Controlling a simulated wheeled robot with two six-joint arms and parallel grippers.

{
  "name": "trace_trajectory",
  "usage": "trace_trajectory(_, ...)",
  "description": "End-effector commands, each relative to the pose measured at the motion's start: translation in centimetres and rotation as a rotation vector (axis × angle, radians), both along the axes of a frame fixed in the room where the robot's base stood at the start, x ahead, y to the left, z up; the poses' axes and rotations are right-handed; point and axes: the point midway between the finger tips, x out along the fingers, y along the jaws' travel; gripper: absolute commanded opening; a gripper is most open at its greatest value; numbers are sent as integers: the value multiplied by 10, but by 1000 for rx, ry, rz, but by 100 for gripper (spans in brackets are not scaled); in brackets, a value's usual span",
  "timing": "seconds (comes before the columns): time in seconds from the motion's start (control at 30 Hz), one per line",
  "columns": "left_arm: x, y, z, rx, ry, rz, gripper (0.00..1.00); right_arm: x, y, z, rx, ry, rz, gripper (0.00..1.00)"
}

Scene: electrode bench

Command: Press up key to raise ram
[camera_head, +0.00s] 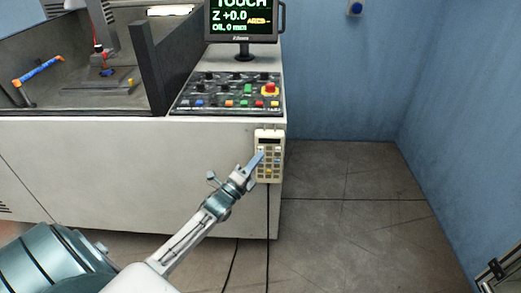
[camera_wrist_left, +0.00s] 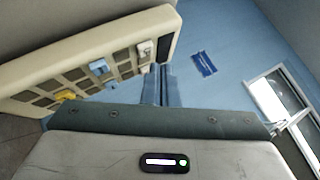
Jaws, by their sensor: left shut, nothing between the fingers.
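The cream hand pendant (camera_head: 269,178) hangs on the front right of the machine cabinet. It has a dark display at the top and rows of small keys. In the left wrist view the pendant (camera_wrist_left: 30,92) slants across the upper left, with a blue key (camera_wrist_left: 100,67), a white key (camera_wrist_left: 145,48) and a yellow key (camera_wrist_left: 65,96). My left gripper (camera_head: 260,154) is shut and empty, its tips at the pendant's upper keys. The fingers also show in the left wrist view (camera_wrist_left: 160,84). I cannot tell whether they touch a key. Key markings are too small to read.
A control panel (camera_head: 225,93) with coloured buttons and a red emergency stop (camera_head: 270,89) lies above the pendant. A monitor (camera_head: 243,20) reads Z +0.0. A tank (camera_head: 60,108) stands at left. Cables hang below the pendant. Open floor (camera_head: 345,185) lies to the right.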

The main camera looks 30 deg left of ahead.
Motion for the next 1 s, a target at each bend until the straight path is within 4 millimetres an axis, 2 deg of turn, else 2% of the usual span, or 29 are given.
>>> trace_trajectory(1.0, 7, 5, 0, 0, 0, 0, 0, 0, 0, -1, 1, -2, 0, 36)
